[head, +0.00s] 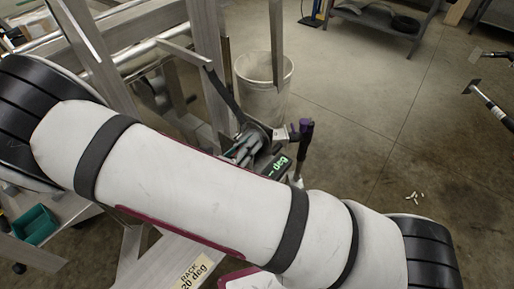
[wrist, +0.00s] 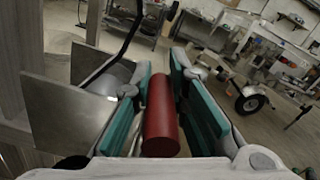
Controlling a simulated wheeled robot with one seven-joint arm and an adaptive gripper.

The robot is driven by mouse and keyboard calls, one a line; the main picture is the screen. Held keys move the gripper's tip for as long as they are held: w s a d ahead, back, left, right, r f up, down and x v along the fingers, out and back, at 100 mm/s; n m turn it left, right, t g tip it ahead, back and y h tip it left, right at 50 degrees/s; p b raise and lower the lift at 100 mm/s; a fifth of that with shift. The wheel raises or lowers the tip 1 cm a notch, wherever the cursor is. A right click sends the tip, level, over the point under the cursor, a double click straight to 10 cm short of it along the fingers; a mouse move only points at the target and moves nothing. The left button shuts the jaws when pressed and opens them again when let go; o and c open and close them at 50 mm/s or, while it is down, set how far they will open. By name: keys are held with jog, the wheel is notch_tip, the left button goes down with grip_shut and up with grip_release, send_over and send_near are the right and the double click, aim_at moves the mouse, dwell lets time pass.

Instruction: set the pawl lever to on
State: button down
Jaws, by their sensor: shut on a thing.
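In the wrist view my gripper (wrist: 160,72) has its teal-padded fingers on either side of a red cylindrical grip (wrist: 160,120), and is shut on it. The near end of the grip points toward the camera. What the grip is fixed to is hidden, so I cannot tell whether it belongs to the pawl lever. In the head view a winch-like mechanism (head: 252,136) with a dark strap sits beside the metal frame, partly behind my arm. A dark purple-gripped handle (head: 305,130) stands at its right. The pawl lever's position cannot be made out.
A black readout with green "deg" text (head: 277,166) is by the mechanism. A grey bin (head: 262,85) stands behind it. Metal posts (head: 208,60) rise close at left. In the wrist view, metal plates (wrist: 65,110) flank my left finger. Floor at right is mostly clear.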

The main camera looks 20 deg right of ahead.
jog(key=shift+w+a+f+n+b, duration=0.2)
jog(key=shift+w+a+n+b, duration=0.1)
jog(key=shift+w+a+n, duration=0.6)
jog(key=shift+w, duration=0.2)
jog(key=c, duration=1.5)
grip_release()
jog(key=shift+c, duration=0.2)
jog(key=v, duration=1.2)
